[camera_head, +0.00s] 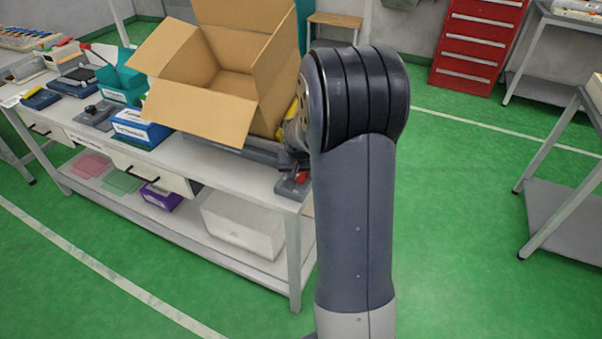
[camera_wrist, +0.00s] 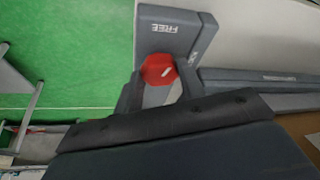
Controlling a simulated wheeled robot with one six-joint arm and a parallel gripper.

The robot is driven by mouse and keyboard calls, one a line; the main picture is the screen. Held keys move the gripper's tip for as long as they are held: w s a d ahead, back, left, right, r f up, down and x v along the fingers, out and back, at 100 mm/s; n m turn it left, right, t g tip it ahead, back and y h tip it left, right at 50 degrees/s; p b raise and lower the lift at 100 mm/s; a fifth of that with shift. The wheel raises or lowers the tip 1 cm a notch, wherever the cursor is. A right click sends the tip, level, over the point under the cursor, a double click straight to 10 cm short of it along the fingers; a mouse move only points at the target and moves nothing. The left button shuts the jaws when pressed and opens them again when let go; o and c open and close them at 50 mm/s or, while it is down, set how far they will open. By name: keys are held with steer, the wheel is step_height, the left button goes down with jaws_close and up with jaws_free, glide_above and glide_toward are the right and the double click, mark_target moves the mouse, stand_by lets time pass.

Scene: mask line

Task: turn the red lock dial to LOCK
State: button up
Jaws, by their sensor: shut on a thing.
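The red lock dial (camera_wrist: 158,69) sits on a grey base (camera_wrist: 155,38) in the wrist view. The word FREE is readable on the base, upside down, with another, less clear label on its side to the right. A short white mark shows on the dial's face. My gripper (camera_wrist: 152,92) reaches the dial, its fingers on either side of it, shut on it. In the head view the dial (camera_head: 302,178) and its base (camera_head: 290,190) are at the bench's right front corner, with my gripper partly hidden behind my arm.
An open cardboard box (camera_head: 205,105) stands on the white bench (camera_head: 255,172), left of the dial. A grey rail (camera_wrist: 260,76) lies beside the base in the wrist view. Blue and teal boxes are farther left.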

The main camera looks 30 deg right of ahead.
steer(key=m+b, duration=0.2)
steer(key=m+h+b, duration=0.1)
steer(key=shift+w+a+f+g, duration=0.15)
steer(key=shift+f+g, duration=0.1)
steer(key=shift+g, duration=0.15)
steer(key=m+g+h+b, duration=0.1)
steer(key=m+b, duration=0.2)
steer(key=m, duration=0.1)
steer(key=shift+w+a+r, duration=0.1)
steer(key=m, duration=0.1)
steer(key=m+g+b, duration=0.1)
steer(key=m, duration=0.1)
steer(key=shift+w+r+m+g+h, duration=0.1)
steer(key=shift+m+g+h, duration=0.2)
steer(key=shift+w+m+g, duration=0.1)
steer(key=shift+m+g, duration=0.5)
steer(key=shift+m, duration=1.1)
steer(key=o, duration=1)
